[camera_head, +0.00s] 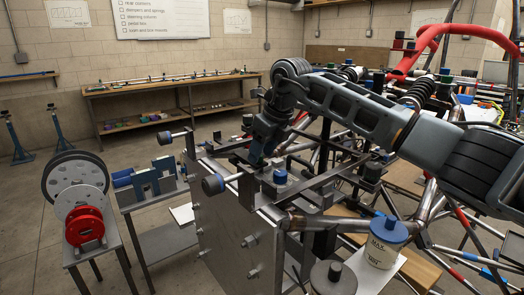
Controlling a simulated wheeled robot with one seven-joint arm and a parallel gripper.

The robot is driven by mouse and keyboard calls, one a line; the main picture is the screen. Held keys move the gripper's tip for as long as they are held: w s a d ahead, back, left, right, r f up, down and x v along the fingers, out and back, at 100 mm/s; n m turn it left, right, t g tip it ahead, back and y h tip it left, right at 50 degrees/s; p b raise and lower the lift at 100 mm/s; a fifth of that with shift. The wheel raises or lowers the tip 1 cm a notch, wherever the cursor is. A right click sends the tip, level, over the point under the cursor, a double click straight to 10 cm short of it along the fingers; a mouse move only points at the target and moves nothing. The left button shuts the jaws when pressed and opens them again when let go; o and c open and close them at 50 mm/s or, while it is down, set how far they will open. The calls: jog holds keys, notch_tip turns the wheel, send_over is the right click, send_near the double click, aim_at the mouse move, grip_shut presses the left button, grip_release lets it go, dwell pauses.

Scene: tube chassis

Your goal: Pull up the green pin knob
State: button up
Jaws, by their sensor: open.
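My arm comes in from the right and bends down over the steel box frame. My gripper (257,157) points down at the top of the frame, and its jaws are open. A small dark knob with a greenish top (247,119) stands just behind and left of my gripper, apart from it. Another dark knob with a greenish top (378,154) is farther right, below my forearm. I cannot tell for sure which one is the green pin knob. The space between my fingertips is too small and dark to see clearly.
A blue-capped knob (280,176) stands close right of my gripper. Frame tubes and a blue-lidded container (381,252) crowd the right.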

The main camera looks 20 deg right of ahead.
jog(key=shift+w+f, duration=0.1)
jog(key=shift+f, duration=0.2)
grip_shut()
dwell(0.5)
